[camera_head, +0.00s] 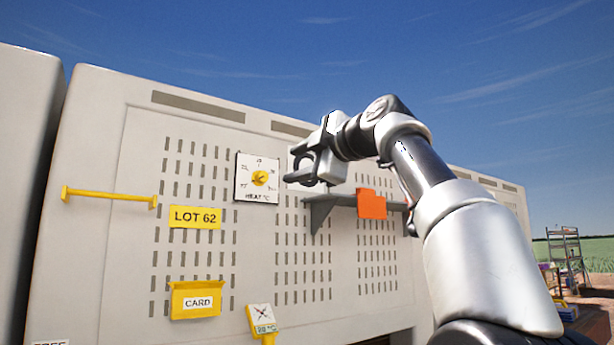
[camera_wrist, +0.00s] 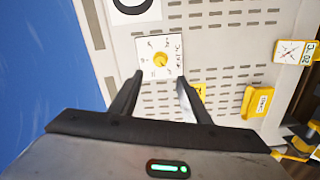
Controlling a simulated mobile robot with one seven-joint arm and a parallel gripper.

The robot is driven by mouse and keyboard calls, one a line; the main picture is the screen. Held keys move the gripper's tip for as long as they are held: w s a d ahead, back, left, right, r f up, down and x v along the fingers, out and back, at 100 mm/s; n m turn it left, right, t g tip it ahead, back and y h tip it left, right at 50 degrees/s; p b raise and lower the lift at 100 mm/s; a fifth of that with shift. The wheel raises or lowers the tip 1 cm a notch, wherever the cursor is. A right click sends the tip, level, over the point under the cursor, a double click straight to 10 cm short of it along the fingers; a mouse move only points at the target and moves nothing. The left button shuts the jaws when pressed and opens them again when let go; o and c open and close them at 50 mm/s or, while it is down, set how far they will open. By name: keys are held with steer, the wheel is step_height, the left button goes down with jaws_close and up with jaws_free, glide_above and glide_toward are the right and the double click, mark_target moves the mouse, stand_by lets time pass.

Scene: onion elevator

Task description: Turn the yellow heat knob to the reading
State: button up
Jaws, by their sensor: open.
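The yellow heat knob (camera_head: 260,178) sits at the middle of a white square dial plate marked "HEAT °C" (camera_head: 257,190) on the grey panel. In the wrist view the knob (camera_wrist: 160,59) shows beyond and between my fingertips. My gripper (camera_head: 289,165) is open and empty, to the right of the dial and apart from it; its fingers also show in the wrist view (camera_wrist: 160,80). A small meter on a yellow stand (camera_head: 263,320) stands below, with a green display that seems to read about 20 °C; it also shows in the wrist view (camera_wrist: 293,52).
A yellow "LOT 62" sign (camera_head: 195,217) and a yellow "CARD" holder (camera_head: 196,300) are on the panel below the dial. A yellow bar handle (camera_head: 108,197) is at left. A grey shelf (camera_head: 320,208) with an orange tag (camera_head: 371,204) juts out below my gripper.

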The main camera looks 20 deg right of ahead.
steer(key=b+v, duration=0.1)
steer(key=v, duration=0.2)
steer(key=shift+s+d, duration=0.1)
steer(key=shift+s, duration=0.2)
steer(key=a+f+m+g+h+p, duration=0.25)
steer(key=a+f+m+g, duration=0.2)
steer(key=a+f, duration=0.85)
steer(key=s+d+f+m+g+h+b, duration=0.15)
steer(key=s+f+m, duration=0.35)
steer(key=s+f, duration=0.7)
steer(key=s+d+f+m+g+h, duration=0.1)
steer(key=s+d+f+m+g, duration=0.35)
steer(key=f, duration=1.45)
steer(key=s+d+f+m+g+h+b, duration=0.1)
steer(key=s+f+m, duration=0.4)
steer(key=s+f, duration=0.85)
step_height(320, 180, up, 25)
steer(key=w+p, duration=0.2)
steer(key=p, duration=2.4)
